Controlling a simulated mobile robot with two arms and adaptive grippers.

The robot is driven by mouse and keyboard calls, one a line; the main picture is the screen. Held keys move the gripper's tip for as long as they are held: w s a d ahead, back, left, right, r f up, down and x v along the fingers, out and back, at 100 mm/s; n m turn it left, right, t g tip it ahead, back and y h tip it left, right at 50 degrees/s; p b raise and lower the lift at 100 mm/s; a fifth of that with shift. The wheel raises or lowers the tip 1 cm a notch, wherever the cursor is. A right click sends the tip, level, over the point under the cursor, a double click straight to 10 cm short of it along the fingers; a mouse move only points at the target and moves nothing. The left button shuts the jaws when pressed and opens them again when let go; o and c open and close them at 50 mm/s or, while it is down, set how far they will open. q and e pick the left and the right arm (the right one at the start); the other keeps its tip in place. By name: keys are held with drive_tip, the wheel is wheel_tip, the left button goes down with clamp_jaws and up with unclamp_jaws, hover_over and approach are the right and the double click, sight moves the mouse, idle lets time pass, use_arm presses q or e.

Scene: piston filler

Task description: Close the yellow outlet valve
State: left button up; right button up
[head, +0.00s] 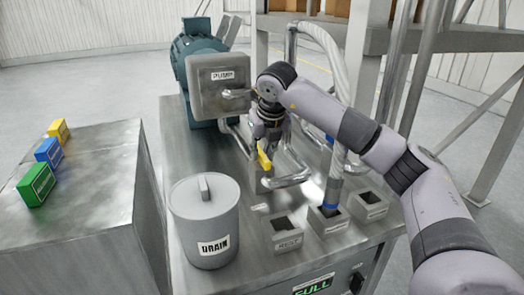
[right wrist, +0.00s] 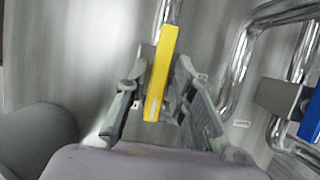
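The yellow outlet valve handle (head: 264,159) is on a metal pipe below the pump box, right of centre on the steel bench. In the right wrist view the yellow handle (right wrist: 160,75) is a long bar running nearly straight up the picture. My right gripper (head: 267,128) is above and behind the handle in the head view. In the right wrist view its fingers (right wrist: 160,85) stand apart on either side of the handle, with gaps visible. Whether a finger touches the handle cannot be told. My left gripper is in neither view.
The pump box (head: 218,85) stands behind left, and the grey drain canister (head: 205,225) in front left. Bent pipes (head: 292,178) run right of the handle. A blue valve handle (right wrist: 312,118) is at the right wrist view's edge. Sockets (head: 288,233) line the bench front.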

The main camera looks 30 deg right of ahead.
clamp_jaws()
idle(0.4)
drive_tip(key=n+y, duration=0.1)
drive_tip(key=n, duration=0.2)
drive_tip(key=shift+d, duration=0.1)
drive_tip(key=n, duration=0.1)
drive_tip(key=n+y+p, duration=0.1)
drive_tip(key=n, duration=0.1)
drive_tip(key=shift+d+r+n+y, duration=0.1)
drive_tip(key=shift+r+n+y, duration=0.05)
drive_tip(key=shift+n+y, duration=0.15)
drive_tip(key=n+y+p, duration=0.1)
drive_tip(key=n+p, duration=0.1)
drive_tip(key=n, duration=0.1)
drive_tip(key=shift+w+n+g, duration=0.1)
drive_tip(key=shift+n+g, duration=0.2)
drive_tip(key=n+g+y+p, duration=0.1)
drive_tip(key=n+p, duration=0.1)
drive_tip(key=n, duration=0.1)
drive_tip(key=shift+w+d+r+n, duration=0.1)
drive_tip(key=shift+n, duration=0.2)
drive_tip(key=shift+w+n+g+y+p, duration=0.15)
drive_tip(key=shift+n+g+p, duration=0.3)
drive_tip(key=shift+n, duration=0.55)
drive_tip(key=shift+s+n+g+y+p, duration=0.1)
drive_tip(key=shift+n+g+y+p, duration=0.15)
drive_tip(key=shift+n+p, duration=0.55)
drive_tip(key=shift+f+n, duration=0.2)
drive_tip(key=shift+n, duration=0.1)
